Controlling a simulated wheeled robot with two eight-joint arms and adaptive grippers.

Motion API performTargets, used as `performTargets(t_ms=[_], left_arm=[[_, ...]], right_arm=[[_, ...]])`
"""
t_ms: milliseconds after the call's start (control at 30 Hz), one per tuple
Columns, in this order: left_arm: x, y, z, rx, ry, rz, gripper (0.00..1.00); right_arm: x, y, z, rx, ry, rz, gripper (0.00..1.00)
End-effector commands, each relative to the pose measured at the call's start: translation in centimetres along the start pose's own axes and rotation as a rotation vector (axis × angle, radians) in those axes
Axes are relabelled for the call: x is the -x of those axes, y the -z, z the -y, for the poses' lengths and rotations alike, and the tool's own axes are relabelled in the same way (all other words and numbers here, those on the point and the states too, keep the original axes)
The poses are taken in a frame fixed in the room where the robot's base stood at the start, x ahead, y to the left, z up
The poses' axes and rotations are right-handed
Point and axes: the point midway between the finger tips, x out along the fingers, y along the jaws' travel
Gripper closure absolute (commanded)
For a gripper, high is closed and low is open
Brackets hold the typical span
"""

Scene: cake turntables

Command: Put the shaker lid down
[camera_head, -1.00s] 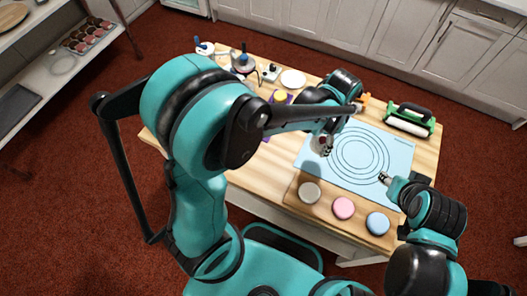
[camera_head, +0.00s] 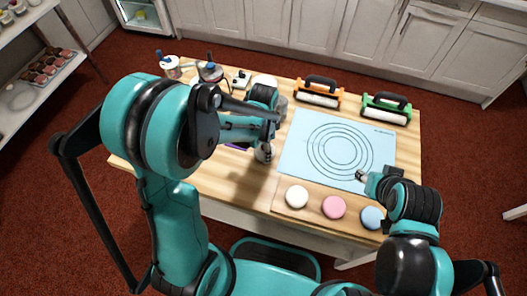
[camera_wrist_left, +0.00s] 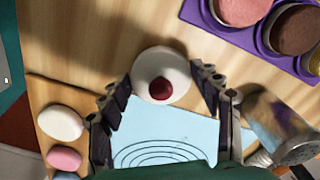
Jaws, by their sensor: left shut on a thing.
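The shaker lid (camera_wrist_left: 174,66) is white and round with a dark red knob. It sits between the fingers of my left gripper (camera_wrist_left: 160,84), which is shut on it. In the head view, my left gripper (camera_head: 263,140) and the lid (camera_head: 264,154) are over the wooden table, left of the blue mat. Whether the lid touches the table is not clear. A shaker with mottled contents (camera_wrist_left: 278,118) appears right of the gripper in the left wrist view. My right gripper (camera_head: 362,176) is at the mat's lower right edge; its finger opening is too small to judge.
The blue mat with circles (camera_head: 300,165) is clear. White (camera_head: 297,197), pink (camera_head: 333,207) and blue (camera_head: 371,217) discs lie on a board in front. Orange (camera_head: 318,92) and green (camera_head: 386,107) roller tools stand behind. A purple tray (camera_wrist_left: 240,35) of colored cups is near my left gripper.

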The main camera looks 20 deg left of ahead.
Motion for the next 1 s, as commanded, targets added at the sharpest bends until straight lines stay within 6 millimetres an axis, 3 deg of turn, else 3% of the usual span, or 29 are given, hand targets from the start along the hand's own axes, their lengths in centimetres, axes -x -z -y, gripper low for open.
performTargets(t_ms=[33,100,467,500,567,1000], left_arm=[[-1.26,0.04,0.03,0.0,0.0,0.0,0.51],[-1.89,0.03,0.02,0.0,0.0,0.0,0.51],[-2.16,0.03,0.0,0.001,0.0,0.0,0.51],[-2.21,0.03,0.0,0.001,0.0,0.0,0.34],[-2.1,0.03,0.0,0.001,0.0,0.0,0.18],[-1.24,0.03,0.0,0.001,0.0,0.0,0.16]], right_arm=[[-0.67,-0.49,0.0,0.0,0.0,0.0,0.6],[-0.89,-0.65,0.0,0.0,0.0,0.0,0.6],[-1.05,-0.75,0.0,0.0,0.0,0.0,0.6],[-1.08,-0.78,0.0,0.0,0.0,0.0,0.6],[-1.0,-0.72,0.0,0.0,0.0,0.0,0.6],[-0.45,-0.33,0.0,0.0,0.0,0.0,0.6]])
